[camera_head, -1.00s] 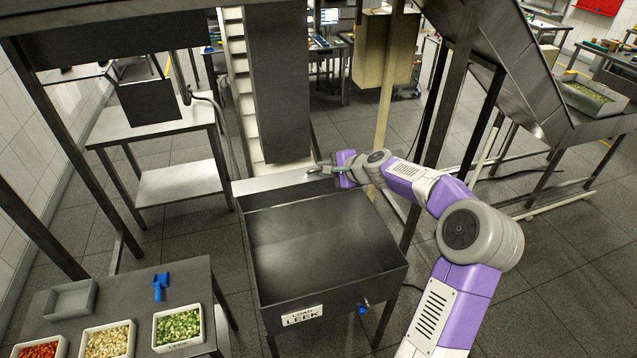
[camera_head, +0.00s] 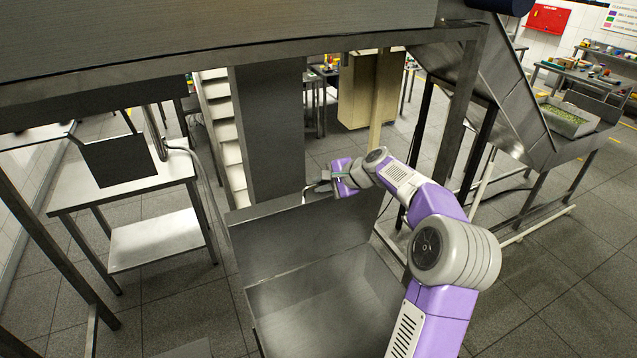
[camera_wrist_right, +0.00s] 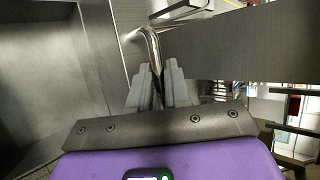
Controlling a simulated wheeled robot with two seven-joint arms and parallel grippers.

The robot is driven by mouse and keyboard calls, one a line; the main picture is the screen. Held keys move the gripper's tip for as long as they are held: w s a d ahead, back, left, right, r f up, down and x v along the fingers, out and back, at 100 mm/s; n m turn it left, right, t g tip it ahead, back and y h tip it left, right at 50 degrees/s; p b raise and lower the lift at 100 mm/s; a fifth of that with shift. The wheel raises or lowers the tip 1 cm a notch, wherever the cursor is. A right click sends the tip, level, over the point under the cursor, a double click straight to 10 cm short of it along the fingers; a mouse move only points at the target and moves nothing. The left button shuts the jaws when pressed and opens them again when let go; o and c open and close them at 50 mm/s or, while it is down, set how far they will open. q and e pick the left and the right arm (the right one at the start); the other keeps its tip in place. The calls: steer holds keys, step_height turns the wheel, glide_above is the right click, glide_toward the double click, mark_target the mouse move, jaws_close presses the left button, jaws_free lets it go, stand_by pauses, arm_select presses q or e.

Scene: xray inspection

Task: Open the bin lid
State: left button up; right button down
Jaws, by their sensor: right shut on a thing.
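The grey metal bin (camera_head: 330,300) is open at the front and its interior shows in the head view. A flat grey panel, which looks like the lid (camera_head: 285,238), stands steeply raised along the bin's back edge. My right gripper (camera_head: 318,186) is at the top edge of this panel. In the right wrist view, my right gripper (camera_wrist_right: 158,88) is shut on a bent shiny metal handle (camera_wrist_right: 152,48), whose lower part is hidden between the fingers. My left gripper is out of view.
A metal frame beam (camera_head: 120,60) crosses the upper left close to the camera. A grey column (camera_head: 270,130) stands behind the bin. A side table (camera_head: 130,180) is at left, and a sloping conveyor (camera_head: 500,85) is at right.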

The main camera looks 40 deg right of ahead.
steer(key=shift+a+f, duration=0.15)
steer(key=shift+f, duration=0.1)
steer(key=c, duration=1.2)
jaws_free()
steer(key=shift+o, duration=0.2)
steer(key=shift+r, duration=0.1)
steer(key=shift+s+d+r, duration=0.15)
steer(key=shift+s+d, duration=0.05)
steer(key=shift+s, duration=0.05)
steer(key=a+b+v, duration=0.1)
steer(key=v, duration=0.5)
steer(key=shift+s+d+r+b, duration=0.3)
steer(key=shift+d+r+b, duration=0.1)
steer(key=shift+d, duration=0.1)
